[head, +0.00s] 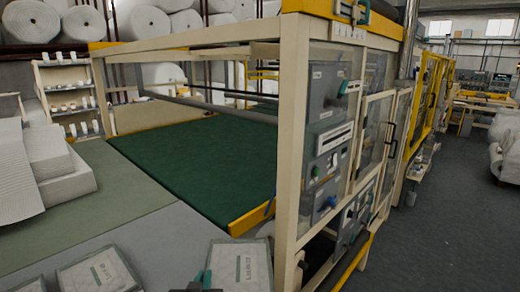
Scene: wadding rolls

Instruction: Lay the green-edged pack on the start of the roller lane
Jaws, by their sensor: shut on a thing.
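A pale wrapped pack (241,266) with a printed label is at the bottom middle of the head view, cut off by the lower edge. A teal-green strip shows along its left side. My gripper (206,281) is only partly in view at this left side, as dark and teal parts, and is shut on the pack. Its fingertips are mostly hidden. A second pale pack (98,272) with a label and a small green mark lies to the left, apart from my gripper. I cannot make out a roller lane for certain.
A cream-framed machine (290,150) with control boxes stands straight ahead. A dark green bed (205,165) with a yellow edge bar (248,218) runs through it. Stacked white wadding (55,165) is at left, and wadding rolls fill a back rack. Grey floor (440,220) is open at right.

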